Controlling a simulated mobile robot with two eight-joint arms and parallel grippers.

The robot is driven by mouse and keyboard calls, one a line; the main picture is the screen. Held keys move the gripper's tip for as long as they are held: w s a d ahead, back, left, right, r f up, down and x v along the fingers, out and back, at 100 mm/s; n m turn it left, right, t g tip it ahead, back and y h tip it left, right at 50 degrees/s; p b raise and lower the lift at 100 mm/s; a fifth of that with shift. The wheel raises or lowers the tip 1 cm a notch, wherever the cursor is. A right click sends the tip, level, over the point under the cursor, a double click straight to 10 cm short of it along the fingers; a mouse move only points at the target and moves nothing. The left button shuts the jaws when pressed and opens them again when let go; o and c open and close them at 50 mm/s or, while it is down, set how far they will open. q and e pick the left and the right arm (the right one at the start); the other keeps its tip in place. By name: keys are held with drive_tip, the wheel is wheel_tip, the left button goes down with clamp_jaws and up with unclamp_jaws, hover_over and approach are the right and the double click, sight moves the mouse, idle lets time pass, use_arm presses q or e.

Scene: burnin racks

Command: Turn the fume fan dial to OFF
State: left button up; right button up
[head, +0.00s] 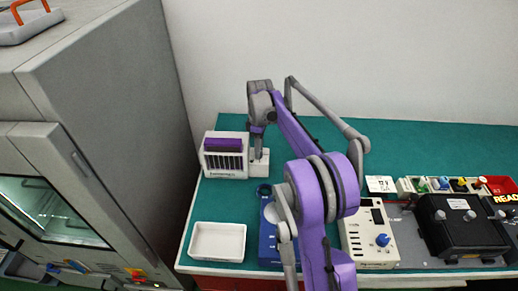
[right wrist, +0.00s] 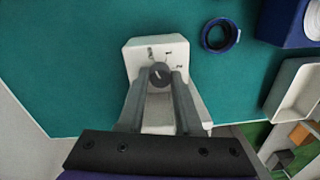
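The fume fan dial (right wrist: 159,73) is a dark round knob with a light pointer line on a small white box (right wrist: 155,48). Small marks, two like 1 and 2, sit around its upper side; the pointer's exact setting is too small to read. My right gripper (right wrist: 160,78) has one finger on each side of the dial. I cannot tell whether the fingers touch it. In the head view the white box (head: 259,165) stands beside the white fan unit (head: 225,163) with its purple top, and my right gripper (head: 258,150) reaches down over it. My left gripper is not in view.
A white tray (head: 217,257) and a blue device (head: 267,248) are in front, with a dark blue ring (right wrist: 220,35) near the dial box. A control panel (head: 368,238) and black fixture (head: 462,225) stand right. A grey cabinet (head: 110,110) is left.

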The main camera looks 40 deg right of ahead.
drive_tip(key=o, duration=0.5)
drive_tip(key=shift+c, duration=0.2)
wheel_tip(320, 180, up, 11)
drive_tip(key=shift+w+d+p, duration=0.15)
drive_tip(key=shift+p, duration=0.25)
drive_tip(key=shift+f, duration=0.15)
